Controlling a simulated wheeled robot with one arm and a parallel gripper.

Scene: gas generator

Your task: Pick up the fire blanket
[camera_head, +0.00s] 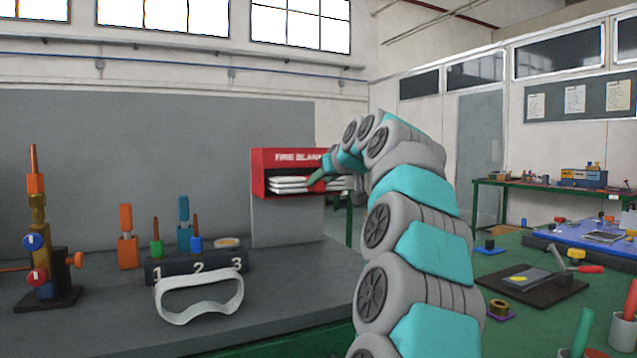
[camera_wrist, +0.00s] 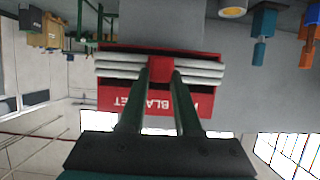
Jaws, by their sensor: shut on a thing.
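The fire blanket (camera_head: 288,185) is a white folded stack in the open lower part of a red box marked FIRE BLANK... (camera_head: 262,160). In the wrist view, which is upside down, the white folds of the blanket (camera_wrist: 118,66) show on both sides of a red tab (camera_wrist: 161,66). My gripper (camera_wrist: 161,74) has its two green fingers on either side of this tab and is shut on it. In the head view my gripper (camera_head: 318,178) is at the front of the box, and my wrist hides the box's right part. The blanket still lies within the box opening.
White goggles (camera_head: 199,298), a numbered block (camera_head: 197,266) and coloured valve parts (camera_head: 38,250) stand on the bench to the left. A green table with tools (camera_head: 520,285) is at the right.

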